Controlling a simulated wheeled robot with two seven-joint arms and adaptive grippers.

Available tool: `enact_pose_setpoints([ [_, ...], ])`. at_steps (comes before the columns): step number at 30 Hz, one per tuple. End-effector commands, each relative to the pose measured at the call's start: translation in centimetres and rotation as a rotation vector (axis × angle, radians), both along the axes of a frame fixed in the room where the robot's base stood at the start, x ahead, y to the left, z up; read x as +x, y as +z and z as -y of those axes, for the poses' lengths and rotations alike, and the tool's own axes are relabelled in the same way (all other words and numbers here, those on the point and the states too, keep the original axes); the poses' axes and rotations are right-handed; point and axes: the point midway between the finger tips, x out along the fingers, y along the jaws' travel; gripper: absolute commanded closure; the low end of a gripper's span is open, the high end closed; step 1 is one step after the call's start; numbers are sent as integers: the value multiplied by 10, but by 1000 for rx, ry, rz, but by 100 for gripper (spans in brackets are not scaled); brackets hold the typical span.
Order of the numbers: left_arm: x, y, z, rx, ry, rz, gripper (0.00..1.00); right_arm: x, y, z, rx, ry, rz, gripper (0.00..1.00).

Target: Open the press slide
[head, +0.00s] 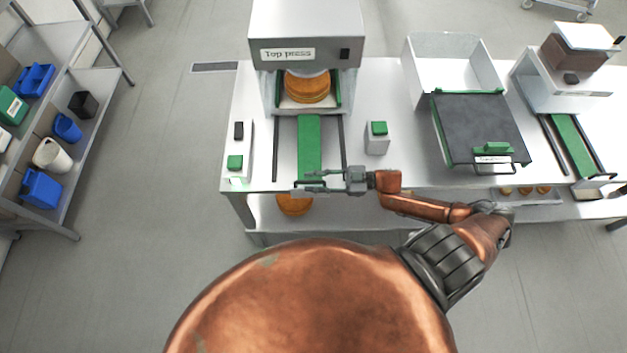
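The press (305,35), a grey-white housing labelled "Top press", stands at the back left of the white table. A stack of brown rounds (307,88) sits in its opening on a green-edged carrier. A green slide strip (309,145) between dark rails runs from the press toward the table's front edge. My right gripper (312,181) is at the front end of this strip, pointing left. Its two fingers show a gap between them, with nothing clearly held. Whether it touches a handle there is hard to tell. My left gripper is not in view.
Small blocks with green buttons (378,137) (236,162) stand on either side of the slide. A dark plate with a green handle (493,148) and a white bin (455,65) are to the right. Another machine (580,60) is farther right. Shelves (90,110) stand left.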

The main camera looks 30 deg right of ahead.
Motion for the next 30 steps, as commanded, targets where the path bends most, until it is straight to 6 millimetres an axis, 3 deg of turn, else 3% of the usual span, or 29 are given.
enact_pose_setpoints([
  [8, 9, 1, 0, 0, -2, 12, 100, 0, 0, 0, 0, -2, 0, 75],
  [19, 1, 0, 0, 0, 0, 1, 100, 0, 0, 1, 1, -3, 0, 100],
  [30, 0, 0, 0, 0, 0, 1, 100, 0, 0, 1, -1, -3, 1, 100],
])
